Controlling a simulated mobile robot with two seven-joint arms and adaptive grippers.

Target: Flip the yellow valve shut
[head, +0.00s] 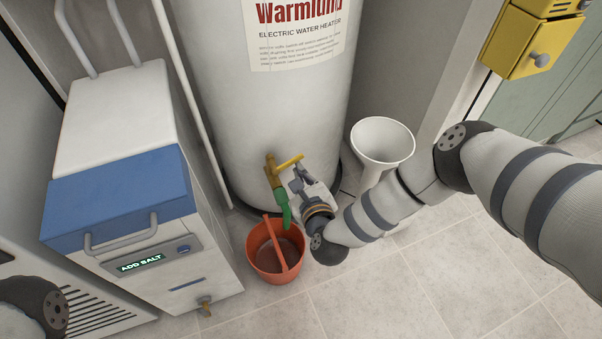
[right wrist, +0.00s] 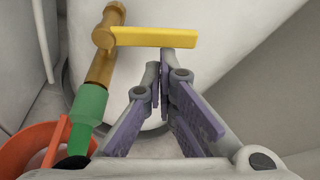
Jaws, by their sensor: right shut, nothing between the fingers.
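The yellow valve handle (head: 290,161) sits on a brass spigot (head: 273,173) low on the water heater. It points out to the right, crosswise to the downward spigot. In the right wrist view the handle (right wrist: 155,38) is a flat yellow bar, with the brass body (right wrist: 101,68) at its left end. A green hose fitting (head: 281,205) is below the spigot. My right gripper (head: 296,180) is shut and empty, just below the handle; its fingertips also show in the right wrist view (right wrist: 162,85), seemingly apart from the bar. My left gripper is out of view.
An orange bucket (head: 254,254) stands under the spigot. The white water heater (head: 270,110) rises behind. A white and blue salt unit (head: 120,195) stands left; a white funnel-shaped bin (head: 382,141) stands right. The tiled floor (head: 400,290) in front is clear.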

